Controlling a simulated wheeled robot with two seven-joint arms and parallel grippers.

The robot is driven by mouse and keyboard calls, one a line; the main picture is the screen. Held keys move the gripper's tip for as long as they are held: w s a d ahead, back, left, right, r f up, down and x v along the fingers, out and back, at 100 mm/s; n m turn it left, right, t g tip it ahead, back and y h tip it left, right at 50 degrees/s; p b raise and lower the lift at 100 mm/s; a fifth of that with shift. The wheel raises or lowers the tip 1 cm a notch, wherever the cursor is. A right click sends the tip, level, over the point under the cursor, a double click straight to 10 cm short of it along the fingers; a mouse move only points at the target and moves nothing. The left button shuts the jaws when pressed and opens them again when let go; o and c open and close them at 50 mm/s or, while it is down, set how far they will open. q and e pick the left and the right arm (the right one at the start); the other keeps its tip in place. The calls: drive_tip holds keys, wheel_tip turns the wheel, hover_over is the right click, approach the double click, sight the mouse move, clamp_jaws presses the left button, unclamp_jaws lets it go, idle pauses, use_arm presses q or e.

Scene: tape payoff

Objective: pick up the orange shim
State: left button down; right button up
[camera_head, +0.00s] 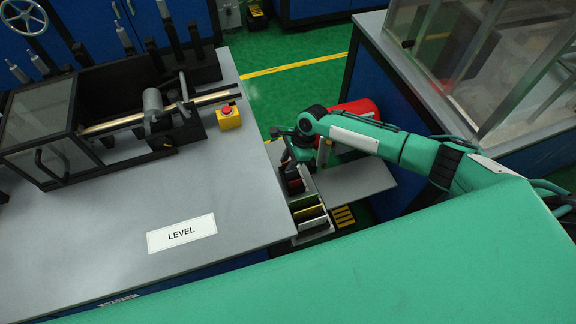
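I cannot pick out the orange shim for certain. A narrow tray (325,232) with compartments stands at the right edge of the grey bench. Its compartments hold small pieces: a reddish one (295,184) at the back and a yellow-green one (308,212) nearer the front. My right gripper (291,168) points down over the back end of the tray, close to the reddish piece. Its fingers are small, dark and partly hidden by the wrist, so I cannot see whether they hold anything. My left gripper is out of view.
The grey bench (235,195) carries a black machine with a shaft, a yellow box with a red button (229,115) and a LEVEL label (181,234). A grey shelf (350,183) is right of the tray. A clear-walled enclosure (500,70) stands at the right.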

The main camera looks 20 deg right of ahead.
clamp_jaws()
wheel_tip(320, 180, up, 20)
idle(0.6)
